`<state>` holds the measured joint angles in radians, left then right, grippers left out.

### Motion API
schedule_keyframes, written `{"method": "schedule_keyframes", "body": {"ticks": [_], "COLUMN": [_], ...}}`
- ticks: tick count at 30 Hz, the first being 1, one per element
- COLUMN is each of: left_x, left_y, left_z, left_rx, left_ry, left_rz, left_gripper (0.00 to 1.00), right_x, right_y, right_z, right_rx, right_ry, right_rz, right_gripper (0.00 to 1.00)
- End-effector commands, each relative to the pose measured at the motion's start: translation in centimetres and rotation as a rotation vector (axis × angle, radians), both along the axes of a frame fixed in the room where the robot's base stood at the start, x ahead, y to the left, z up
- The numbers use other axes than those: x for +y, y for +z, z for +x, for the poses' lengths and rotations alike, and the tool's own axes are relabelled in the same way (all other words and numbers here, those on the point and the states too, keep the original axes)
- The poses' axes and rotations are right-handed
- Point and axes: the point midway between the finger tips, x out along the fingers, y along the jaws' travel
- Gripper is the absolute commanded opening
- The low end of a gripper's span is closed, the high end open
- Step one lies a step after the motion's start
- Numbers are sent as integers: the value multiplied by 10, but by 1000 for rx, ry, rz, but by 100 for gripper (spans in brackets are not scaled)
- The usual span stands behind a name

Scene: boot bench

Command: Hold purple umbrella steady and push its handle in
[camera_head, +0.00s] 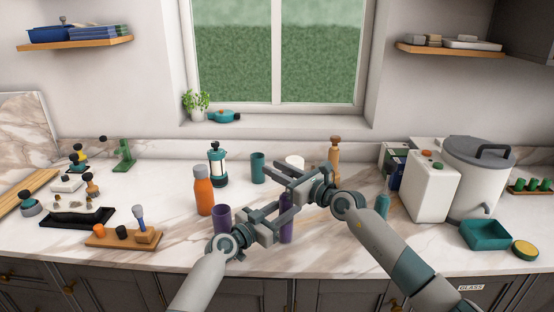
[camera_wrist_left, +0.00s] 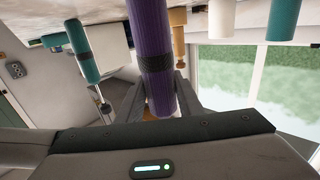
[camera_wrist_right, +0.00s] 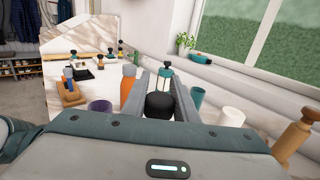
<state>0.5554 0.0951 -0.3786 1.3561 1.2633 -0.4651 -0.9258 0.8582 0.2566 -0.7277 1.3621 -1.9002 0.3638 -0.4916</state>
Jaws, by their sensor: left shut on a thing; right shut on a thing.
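The purple umbrella (camera_head: 286,232) stands upright near the front of the counter, partly hidden by my grippers. In the left wrist view its purple body (camera_wrist_left: 150,35) with a dark band runs between the fingers. My left gripper (camera_head: 284,210) is shut around the body. My right gripper (camera_head: 283,178) is above it, shut on the umbrella's black handle (camera_wrist_right: 160,105), which shows between the fingers in the right wrist view. The handle is hidden in the head view, and how far it sticks out is not clear.
A purple cup (camera_head: 222,217) and an orange bottle (camera_head: 203,190) stand close left of the umbrella. A teal lantern (camera_head: 217,165), a teal cup (camera_head: 258,168) and a wooden mill (camera_head: 334,160) stand behind.

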Motion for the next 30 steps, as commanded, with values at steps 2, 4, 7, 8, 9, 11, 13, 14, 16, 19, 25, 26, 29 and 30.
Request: {"method": "schedule_keyframes", "body": {"ticks": [2, 4, 7, 8, 9, 11, 13, 14, 16, 19, 25, 26, 29, 30], "left_x": [0, 0, 0, 0, 0, 0, 0, 0, 0, 0, 0, 0, 0, 0], "left_y": [0, 0, 0, 0, 0, 0, 0, 0, 0, 0, 0, 0, 0, 0], "left_z": [0, 0, 0, 0, 0, 0, 0, 0, 0, 0, 0, 0, 0, 0], "left_rx": [-1, -1, -1, -1, -1, 0, 0, -1, -1, -1, -1, -1, 0, 0], "left_ry": [0, 0, 0, 0, 0, 0, 0, 0, 0, 0, 0, 0, 0, 0], "left_rz": [1, 1, 1, 1, 1, 0, 0, -1, -1, -1, -1, -1, 0, 0], "left_gripper": [4, 4, 4, 4, 4, 4, 4, 4, 4, 4, 4, 4, 4, 4], "right_x": [0, 0, -1, -1, -1, -1, -1, -1, -1, -1, -1, -1, -1, -2], "right_y": [-16, -25, -32, -33, -34, -35, -35, -35, -36, -36, -34, -34, -34, -34], "right_z": [0, 0, 0, 0, 0, 0, 0, 0, 0, 0, 0, 0, 0, -1], "right_rx": [4, 4, 2, 1, 1, 1, 1, 2, 3, 3, 1, 1, 1, 1], "right_ry": [0, 0, -2, -2, -2, -2, -2, -2, -2, -2, -2, -2, -2, -2], "right_rz": [0, 0, 1, 0, 0, -1, -1, -2, -2, -2, -1, -1, -1, -1], "right_gripper": [0, 0, 0, 0, 0, 0, 0, 0, 0, 46, 46, 46, 46, 46]}}
